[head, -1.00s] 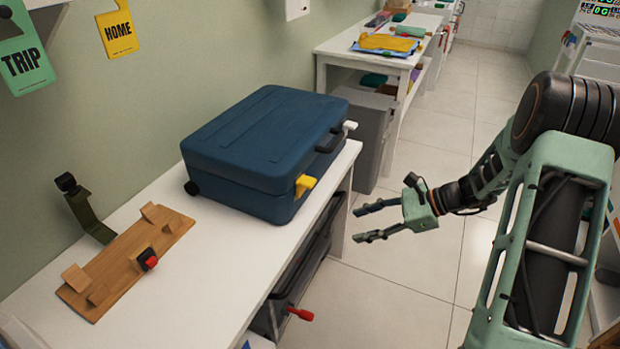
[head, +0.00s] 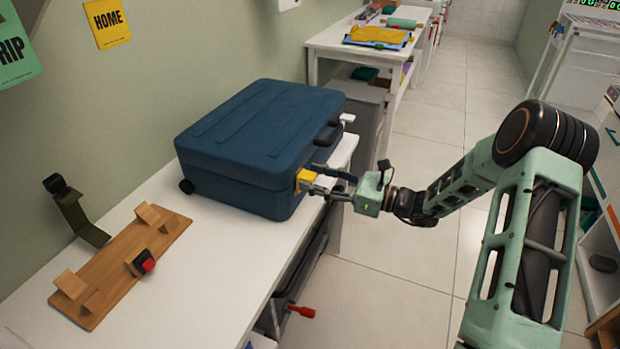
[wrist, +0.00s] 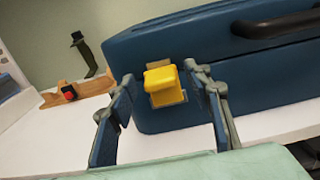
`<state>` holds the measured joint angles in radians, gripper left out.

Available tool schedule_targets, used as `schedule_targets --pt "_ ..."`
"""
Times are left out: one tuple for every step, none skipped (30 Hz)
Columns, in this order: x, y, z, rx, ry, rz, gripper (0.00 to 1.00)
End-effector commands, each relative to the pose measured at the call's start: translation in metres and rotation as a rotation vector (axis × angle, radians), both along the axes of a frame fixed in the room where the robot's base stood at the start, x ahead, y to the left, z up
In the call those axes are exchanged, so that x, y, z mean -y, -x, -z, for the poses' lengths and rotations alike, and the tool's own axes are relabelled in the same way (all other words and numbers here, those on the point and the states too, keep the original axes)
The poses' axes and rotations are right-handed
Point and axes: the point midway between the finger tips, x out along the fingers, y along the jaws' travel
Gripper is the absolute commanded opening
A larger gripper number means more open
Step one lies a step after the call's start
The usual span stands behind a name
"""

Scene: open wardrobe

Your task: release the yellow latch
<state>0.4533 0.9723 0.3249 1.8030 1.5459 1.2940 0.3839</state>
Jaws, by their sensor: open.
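A closed blue suitcase (head: 262,140) lies flat on the white table. The yellow latch (head: 305,180) is on its front side; in the wrist view the yellow latch (wrist: 160,80) sits in a yellow base between my open fingers. My gripper (head: 322,180) is at the suitcase front, its fingertips beside the latch. In the wrist view my gripper (wrist: 165,105) has one finger on each side of the latch with gaps showing. Whether a fingertip touches the suitcase cannot be told.
A white latch (head: 347,118) and a dark handle (head: 328,134) are on the same suitcase side. A wooden board (head: 122,265) with a red-and-black part (head: 145,261) lies at the left of the table. A red handle (head: 301,311) sticks out below the table edge.

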Motion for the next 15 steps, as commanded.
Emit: schedule_targets --pt "-0.0055 -0.0020 0.0007 0.000 0.000 0.000 0.46" --pt "-0.0077 -0.0030 0.0006 0.000 0.000 0.000 0.46" --pt "-0.0105 -0.0039 0.0005 0.000 0.001 0.000 0.46" --pt "-0.0121 -0.0044 0.0005 0.000 0.001 0.000 0.46" --pt "-0.0134 -0.0047 0.0004 0.000 0.001 0.000 0.46" --pt "-0.0145 -0.0052 0.0002 0.000 0.001 0.000 0.46" --pt "-0.0150 -0.0053 0.0002 0.000 0.001 0.000 0.46" --pt "-0.0153 -0.0054 0.0001 0.000 0.001 0.000 0.46" --pt "-0.0152 -0.0055 0.0001 0.000 0.001 0.000 0.46" --pt "-0.0152 -0.0055 0.0001 0.000 0.001 0.000 0.46" --pt "-0.0151 -0.0056 0.0000 0.000 0.001 0.000 0.46" --pt "-0.0151 -0.0055 0.0001 0.000 0.001 0.000 0.46" --pt "-0.0150 -0.0055 0.0001 0.000 0.001 0.000 0.46" --pt "-0.0150 -0.0055 0.0001 0.000 0.001 0.000 0.46" --pt "-0.0149 -0.0054 0.0001 0.000 0.001 0.000 0.41"
